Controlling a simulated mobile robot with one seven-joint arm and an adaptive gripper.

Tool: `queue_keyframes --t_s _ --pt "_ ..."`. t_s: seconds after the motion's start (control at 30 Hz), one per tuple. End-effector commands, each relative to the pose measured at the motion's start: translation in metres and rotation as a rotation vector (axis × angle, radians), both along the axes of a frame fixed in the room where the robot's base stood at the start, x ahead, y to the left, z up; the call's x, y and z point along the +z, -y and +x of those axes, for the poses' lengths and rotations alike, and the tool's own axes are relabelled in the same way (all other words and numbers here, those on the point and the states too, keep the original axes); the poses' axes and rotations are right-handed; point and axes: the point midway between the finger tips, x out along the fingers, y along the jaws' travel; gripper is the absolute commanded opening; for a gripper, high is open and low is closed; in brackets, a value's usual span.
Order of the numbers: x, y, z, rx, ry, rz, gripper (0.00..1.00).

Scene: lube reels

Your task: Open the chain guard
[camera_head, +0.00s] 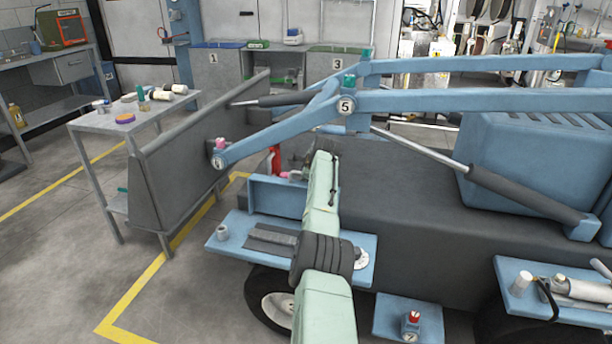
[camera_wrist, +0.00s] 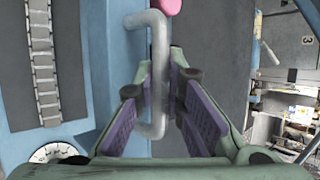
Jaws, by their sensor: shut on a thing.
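A grey, D-shaped handle (camera_wrist: 158,50) stands on a blue panel (camera_wrist: 112,75), which appears to be the chain guard. In the wrist view my gripper (camera_wrist: 160,92) has a finger on either side of the handle bar and is shut on it. A metal chain (camera_wrist: 44,65) lies exposed in a dark strip to the left. In the head view my arm reaches over the blue machine, and my gripper (camera_head: 290,176) is small beside the upright blue plate (camera_head: 270,196). The handle is mostly hidden there, and the guard's hinge does not show.
A pink knob (camera_wrist: 167,6) sits just beyond the handle, and a white dial (camera_wrist: 58,151) is at the lower left. Blue boom arms (camera_head: 430,100) pass above and beyond my gripper.

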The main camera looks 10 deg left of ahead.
Motion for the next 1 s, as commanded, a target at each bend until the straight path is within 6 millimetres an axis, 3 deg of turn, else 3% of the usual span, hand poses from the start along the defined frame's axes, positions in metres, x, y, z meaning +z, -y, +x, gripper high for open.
queue_keyframes --t_s 0.53,0.57,0.67,1.0 --pt "0.0019 -0.0002 0.001 0.001 0.006 -0.001 0.0" --pt "0.0021 -0.0003 0.001 0.001 0.007 -0.001 0.12" --pt "0.0021 -0.0003 0.0009 0.001 0.006 -0.001 0.19" --pt "0.001 0.0001 0.0002 0.001 0.003 -0.001 0.2"
